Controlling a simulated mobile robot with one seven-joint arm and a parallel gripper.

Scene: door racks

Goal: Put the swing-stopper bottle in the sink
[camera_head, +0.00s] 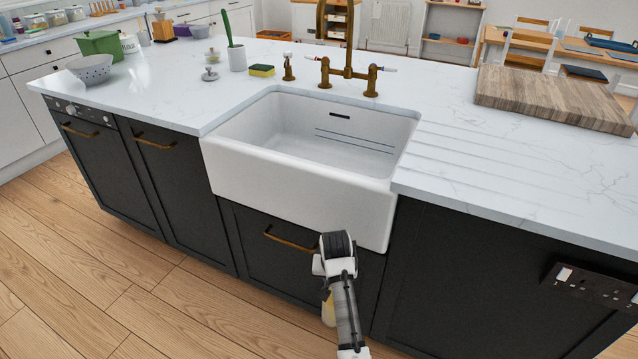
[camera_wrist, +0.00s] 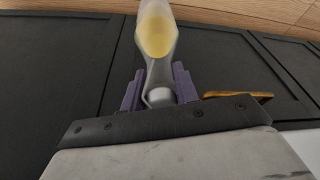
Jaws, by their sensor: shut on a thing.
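The swing-stopper bottle (camera_wrist: 156,40) shows in the wrist view as a clear bottle with yellow contents. My gripper (camera_wrist: 160,90), with purple fingers on either side, is shut on its narrow neck. In the head view a small yellow part of the bottle (camera_head: 328,308) shows beside my arm, low in front of the dark cabinet; the rest is hidden. The white sink (camera_head: 300,195) is set in the island counter, above and behind my arm. Its visible basin is empty.
A brass tap (camera_head: 347,72) stands behind the sink. A wooden board (camera_head: 550,95) lies on the counter at right. A sponge (camera_head: 262,70), a green brush in a cup (camera_head: 236,55) and a colander (camera_head: 90,68) stand at left. A drawer handle (camera_head: 290,239) juts out below the sink.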

